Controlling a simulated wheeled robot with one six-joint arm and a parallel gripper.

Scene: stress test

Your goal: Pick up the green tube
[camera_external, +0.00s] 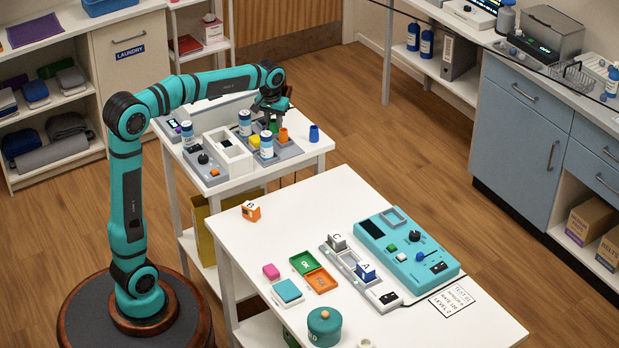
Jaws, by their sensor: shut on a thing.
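My teal arm reaches over to the small white table at the back, and my gripper (271,115) points down above the grey rack on it. My gripper is shut on the green tube (273,127), which shows only as a small green patch below the dark fingers. The fingers hide most of the tube. I cannot tell whether its bottom is still in the rack or clear of it. An orange tube (283,135) stands just to the right of the gripper, and a yellow one (255,141) to its left.
A blue cup (314,133) stands apart at the right of the table (300,158). A white box (228,156) and a grey device (203,163) are to the left. The front table (420,325) holds blocks, trays and a teal panel.

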